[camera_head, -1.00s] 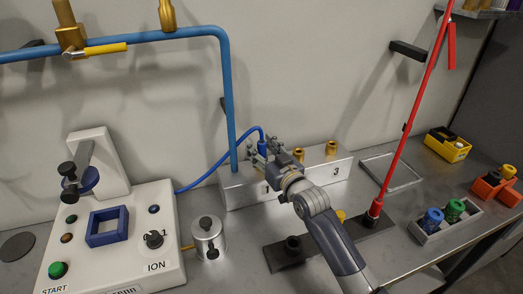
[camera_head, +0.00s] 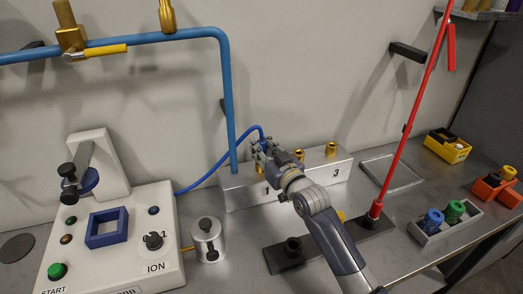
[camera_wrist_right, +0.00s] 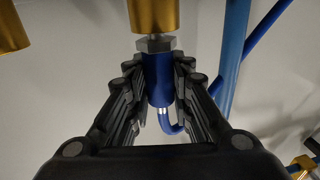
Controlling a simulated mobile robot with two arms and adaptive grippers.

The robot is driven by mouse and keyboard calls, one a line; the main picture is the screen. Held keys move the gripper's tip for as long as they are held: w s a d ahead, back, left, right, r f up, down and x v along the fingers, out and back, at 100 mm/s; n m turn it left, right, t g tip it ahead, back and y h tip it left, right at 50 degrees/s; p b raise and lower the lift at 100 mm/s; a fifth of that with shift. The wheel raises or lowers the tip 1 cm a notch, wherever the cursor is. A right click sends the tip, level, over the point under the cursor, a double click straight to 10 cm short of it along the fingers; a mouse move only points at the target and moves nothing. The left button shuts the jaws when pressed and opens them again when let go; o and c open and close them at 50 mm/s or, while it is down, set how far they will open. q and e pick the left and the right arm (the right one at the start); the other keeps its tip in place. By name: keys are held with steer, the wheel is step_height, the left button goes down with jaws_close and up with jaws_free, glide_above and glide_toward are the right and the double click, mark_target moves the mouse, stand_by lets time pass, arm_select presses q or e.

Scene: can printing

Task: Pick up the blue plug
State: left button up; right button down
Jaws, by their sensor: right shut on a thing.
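The blue plug (camera_wrist_right: 158,80) is between the two black fingers of my right gripper (camera_wrist_right: 158,88) in the right wrist view. The fingers are shut on its sides. A hex collar and a brass fitting (camera_wrist_right: 155,14) adjoin the plug's end; I cannot tell whether they are still joined. A blue hose (camera_wrist_right: 170,126) bends away from the plug's other end. In the head view my right gripper (camera_head: 262,152) is above the grey numbered block (camera_head: 240,192) and hides the plug. The blue hose (camera_head: 208,174) runs left from it. My left gripper is not in view.
A blue pipe (camera_head: 229,110) rises close to the left of my gripper. Brass fittings (camera_head: 331,149) stand on the block. A red pole (camera_head: 405,140) stands right of my arm. A white machine (camera_head: 110,240) and a metal cylinder (camera_head: 208,240) are at the left.

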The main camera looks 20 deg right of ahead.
step_height(320, 180, up, 2)
steer(key=shift+r+b, duration=0.25)
steer(key=shift+b, duration=0.15)
steer(key=s+a+r+b, duration=0.2)
steer(key=s+a+b, duration=0.1)
steer(key=s, duration=1.2)
steer(key=shift+s+d+r+p, duration=0.1)
steer(key=shift+s+r+p, duration=0.1)
steer(key=shift+r+p, duration=1.15)
steer(key=shift+s+r+p, duration=0.2)
steer(key=shift+r+p, duration=0.85)
steer(key=shift+p, duration=0.5)
